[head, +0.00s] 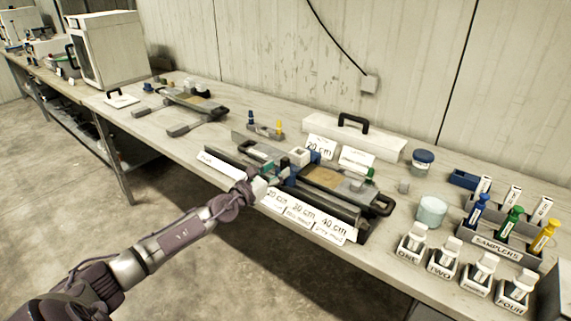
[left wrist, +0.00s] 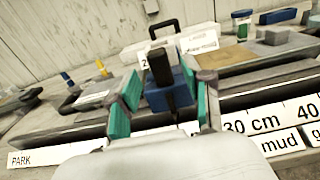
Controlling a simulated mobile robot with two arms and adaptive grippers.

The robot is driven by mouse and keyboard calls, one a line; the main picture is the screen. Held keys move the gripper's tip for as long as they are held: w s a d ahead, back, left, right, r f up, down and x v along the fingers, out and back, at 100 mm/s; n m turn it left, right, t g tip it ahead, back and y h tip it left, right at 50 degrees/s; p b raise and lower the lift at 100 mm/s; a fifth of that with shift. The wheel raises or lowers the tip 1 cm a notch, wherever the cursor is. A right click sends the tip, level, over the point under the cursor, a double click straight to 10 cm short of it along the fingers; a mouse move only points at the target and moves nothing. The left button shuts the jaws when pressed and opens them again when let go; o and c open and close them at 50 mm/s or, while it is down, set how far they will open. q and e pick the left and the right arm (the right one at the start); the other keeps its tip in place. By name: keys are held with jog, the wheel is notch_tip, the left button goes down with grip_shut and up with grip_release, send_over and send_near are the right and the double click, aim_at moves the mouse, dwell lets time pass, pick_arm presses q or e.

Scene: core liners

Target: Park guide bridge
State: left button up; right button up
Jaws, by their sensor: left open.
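A blue block with a black upright knob, which looks like the guide bridge (left wrist: 168,97), sits on the grey rail fixture (head: 343,208) at the bench's front edge. My left gripper (left wrist: 165,112) is open, with its green finger pads on either side of the blue block. Small gaps show between pads and block. In the head view my left gripper (head: 276,172) reaches the fixture from the front, and the block is partly hidden there. A PARK label (left wrist: 24,160) marks the left end of the rail; 20, 30 and 40 cm labels (head: 307,215) lie to the right. My right gripper is out of view.
A white case with a black handle (head: 365,140) stands behind the fixture. White cards (head: 320,147) stand between them. To the right are a clear jar (head: 431,211), labelled bottles (head: 443,257) and a samplers rack (head: 493,246). Another grey fixture (head: 195,103) lies farther left.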

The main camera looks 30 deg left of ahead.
aim_at(282, 166)
pick_arm(q)
jog(key=shift+w+d+b, duration=0.2)
jog(key=shift+w+b, duration=0.35)
jog(key=shift+w, duration=1.75)
grip_shut()
